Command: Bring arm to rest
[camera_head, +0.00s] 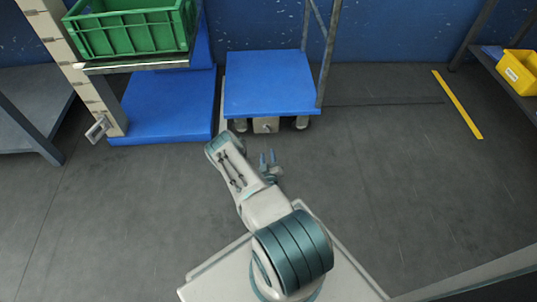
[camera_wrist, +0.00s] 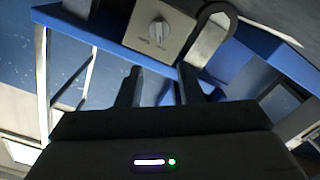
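My gripper (camera_head: 268,160) shows in the head view at the end of my folded arm, above the floor and in front of a blue-topped cart. In the wrist view my gripper (camera_wrist: 158,90) has its two dark fingers apart, with nothing between them. It is open and empty. The arm stands over my base in the lower middle of the head view.
The blue cart (camera_head: 268,82) stands ahead by the blue wall. A green crate (camera_head: 133,33) sits on a raised support at upper left. A yellow bin (camera_head: 519,70) rests on a shelf at right. The floor (camera_head: 400,170) to the right is clear.

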